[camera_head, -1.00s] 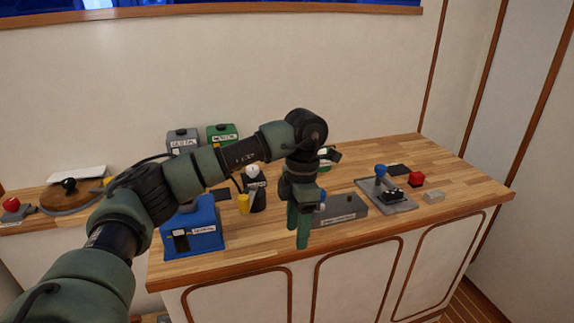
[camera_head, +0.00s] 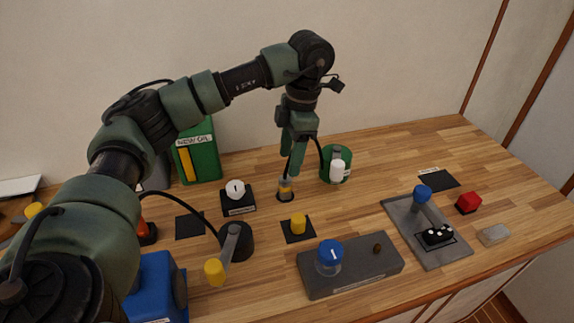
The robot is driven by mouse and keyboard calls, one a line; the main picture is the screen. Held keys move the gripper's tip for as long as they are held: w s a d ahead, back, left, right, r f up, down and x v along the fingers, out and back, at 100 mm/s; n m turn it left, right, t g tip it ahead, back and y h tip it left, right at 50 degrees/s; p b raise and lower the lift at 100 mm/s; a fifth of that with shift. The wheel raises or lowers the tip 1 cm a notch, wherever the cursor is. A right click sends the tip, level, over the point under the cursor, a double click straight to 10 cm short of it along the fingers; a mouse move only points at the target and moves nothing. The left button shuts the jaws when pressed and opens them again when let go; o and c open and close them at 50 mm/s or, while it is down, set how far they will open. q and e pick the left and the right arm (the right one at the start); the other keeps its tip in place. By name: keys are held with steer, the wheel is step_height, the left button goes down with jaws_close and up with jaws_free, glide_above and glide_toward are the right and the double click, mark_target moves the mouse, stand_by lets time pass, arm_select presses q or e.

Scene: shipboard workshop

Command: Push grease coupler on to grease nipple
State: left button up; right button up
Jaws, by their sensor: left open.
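My left gripper (camera_head: 292,165) points down over the back middle of the bench, open, its fingers seen nearly edge-on. Just below its fingertips stands a small dark piece with a yellow band (camera_head: 285,187), possibly the grease coupler; I cannot tell whether the fingers touch it. Thin black hose runs beside the fingers. A small brown nub (camera_head: 377,249), possibly the grease nipple, stands on a grey block (camera_head: 350,274) at the front, beside a blue-capped jar (camera_head: 329,256). The nub is bare. My right gripper is out of view.
A green pot (camera_head: 343,170) with a white part stands right of the gripper. A yellow knob (camera_head: 298,223), a black cylinder with lever (camera_head: 236,241), a blue box (camera_head: 156,286) and a green oil can (camera_head: 197,157) stand around. A grey tray (camera_head: 440,252) lies right. The wooden bench (camera_head: 390,160) is clear at back right.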

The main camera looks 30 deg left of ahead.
mark_target(285, 178)
arm_select(q)
steer(key=shift+w+a+f, duration=0.15)
steer(key=shift+w+f, duration=0.05)
steer(key=shift+w, duration=0.05)
steer(key=shift+s+a+f, duration=0.1)
steer(key=shift+s+f, duration=0.1)
steer(key=shift+f, duration=0.65)
steer(key=shift+s+f, duration=0.2)
steer(key=shift+f, duration=0.15)
steer(key=f, duration=0.1)
steer(key=f+p, duration=0.1)
steer(key=f, duration=0.3)
steer(key=shift+s+a, duration=0.2)
steer(key=shift+a, duration=0.1)
steer(key=shift+r, duration=0.1)
jaws_close()
